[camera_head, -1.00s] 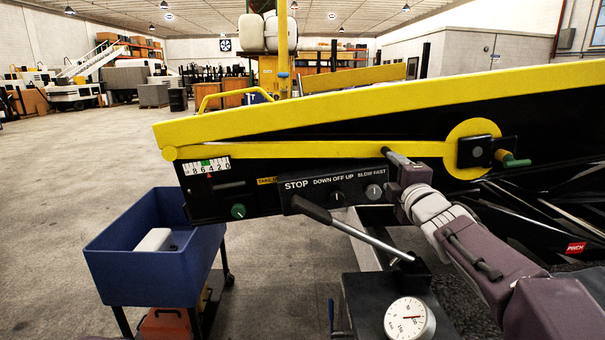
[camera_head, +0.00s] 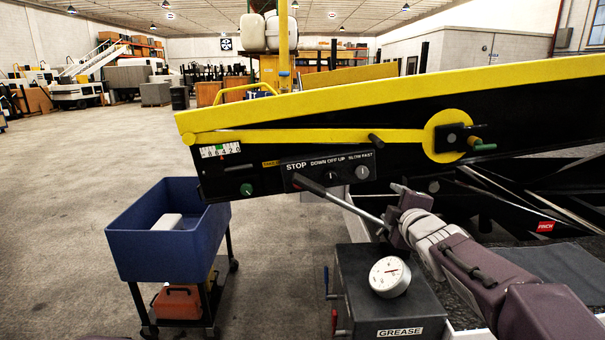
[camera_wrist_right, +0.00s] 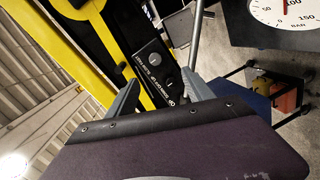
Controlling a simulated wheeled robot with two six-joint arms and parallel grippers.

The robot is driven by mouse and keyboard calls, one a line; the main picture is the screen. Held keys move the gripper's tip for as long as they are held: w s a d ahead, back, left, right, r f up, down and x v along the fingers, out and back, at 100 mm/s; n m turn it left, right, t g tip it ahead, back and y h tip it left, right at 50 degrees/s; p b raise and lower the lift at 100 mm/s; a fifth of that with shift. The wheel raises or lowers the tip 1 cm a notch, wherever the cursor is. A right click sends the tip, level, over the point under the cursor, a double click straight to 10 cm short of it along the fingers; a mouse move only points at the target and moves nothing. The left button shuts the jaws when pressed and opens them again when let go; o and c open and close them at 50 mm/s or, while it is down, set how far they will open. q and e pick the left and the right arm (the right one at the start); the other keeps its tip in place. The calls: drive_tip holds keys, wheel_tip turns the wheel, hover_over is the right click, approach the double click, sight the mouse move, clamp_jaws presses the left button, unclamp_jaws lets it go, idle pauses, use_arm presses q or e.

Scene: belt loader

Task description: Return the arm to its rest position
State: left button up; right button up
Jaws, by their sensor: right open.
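My right arm comes in from the lower right in the head view. Its gripper (camera_head: 393,206) is open and empty, below the belt loader's control panel (camera_head: 327,172) and close to the grey lever (camera_head: 350,205). In the right wrist view the two fingers stand apart (camera_wrist_right: 158,92), with nothing between them. The panel (camera_wrist_right: 158,68), with its knobs, shows beyond them. The left gripper is not in view.
The yellow-edged belt loader (camera_head: 370,110) spans the right side. Below it stand a grease box (camera_head: 385,315) and a round gauge (camera_head: 390,277). A blue bin cart (camera_head: 155,255) stands at left. Open floor (camera_head: 80,180) lies left of it.

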drive_tip(key=s+f+m+g, duration=0.4)
drive_tip(key=s+f+m, duration=0.15)
drive_tip(key=f, duration=0.55)
drive_tip(key=s+f+m+g, duration=0.35)
drive_tip(key=s+f, duration=0.25)
drive_tip(key=f, duration=0.6)
drive_tip(key=s+a+f+m+g, duration=0.1)
drive_tip(key=s+f+m+g, duration=0.2)
drive_tip(key=s+f, duration=0.45)
drive_tip(key=s+a+f+m+g, duration=0.2)
drive_tip(key=s+f+m+g, duration=0.15)
drive_tip(key=s, duration=0.65)
use_arm(q)
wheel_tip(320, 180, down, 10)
drive_tip(key=b, duration=1)
use_arm(e)
wheel_tip(320, 180, down, 11)
drive_tip(key=s, duration=0.2)
use_arm(q)
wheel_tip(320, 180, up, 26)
drive_tip(key=p, duration=2.5)
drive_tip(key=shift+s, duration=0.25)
use_arm(e)
wheel_tip(320, 180, up, 26)
drive_tip(key=shift+w+a+g, duration=0.15)
drive_tip(key=shift+a+g, duration=0.05)
drive_tip(key=shift+g, duration=0.1)
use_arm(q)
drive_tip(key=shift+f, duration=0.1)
